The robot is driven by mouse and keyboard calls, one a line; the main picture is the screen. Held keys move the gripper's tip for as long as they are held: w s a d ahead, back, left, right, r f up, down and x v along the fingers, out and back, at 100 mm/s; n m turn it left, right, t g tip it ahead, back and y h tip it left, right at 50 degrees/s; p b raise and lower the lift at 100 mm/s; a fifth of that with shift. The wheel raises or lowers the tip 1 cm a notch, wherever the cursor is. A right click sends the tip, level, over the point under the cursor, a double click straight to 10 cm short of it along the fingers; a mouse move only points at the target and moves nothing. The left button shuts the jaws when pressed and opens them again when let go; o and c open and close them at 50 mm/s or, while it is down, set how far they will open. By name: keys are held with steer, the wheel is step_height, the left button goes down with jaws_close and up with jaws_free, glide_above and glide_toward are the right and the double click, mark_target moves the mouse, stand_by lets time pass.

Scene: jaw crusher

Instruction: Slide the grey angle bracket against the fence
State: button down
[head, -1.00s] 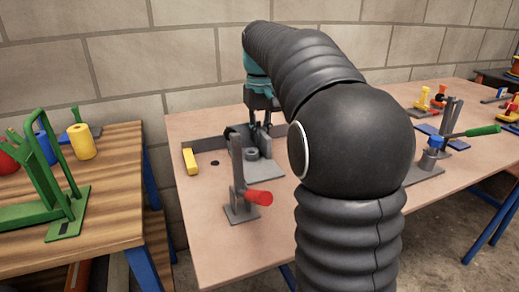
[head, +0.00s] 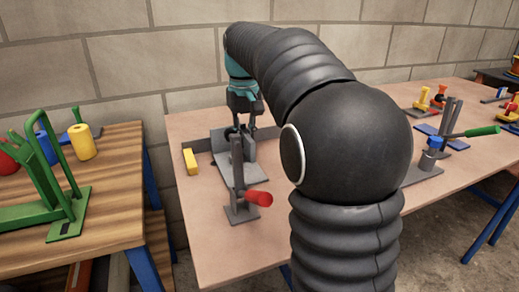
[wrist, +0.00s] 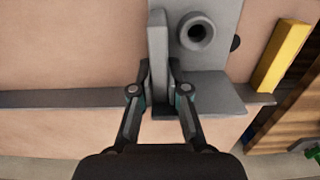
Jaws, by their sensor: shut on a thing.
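My gripper (wrist: 158,72) is shut on the bracket's upright plate, one finger each side. In the head view my gripper (head: 245,117) is above the bracket, partly behind the clamp.
A toggle clamp with a red handle (head: 258,197) stands in front of the bracket. A yellow block (head: 190,161) sits left of it. A green-handled clamp (head: 432,150) stands further right. A wooden bench (head: 110,190) with a green frame is at left.

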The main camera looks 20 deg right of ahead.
mark_target(223, 127)
steer(key=shift+a, duration=1.4)
steer(key=shift+w+p, duration=0.2)
steer(key=shift+p, duration=0.25)
steer(key=shift+w+p, duration=0.7)
steer(key=shift+w, duration=0.15)
steer(key=shift+a, duration=0.15)
steer(key=shift+a, duration=0.85)
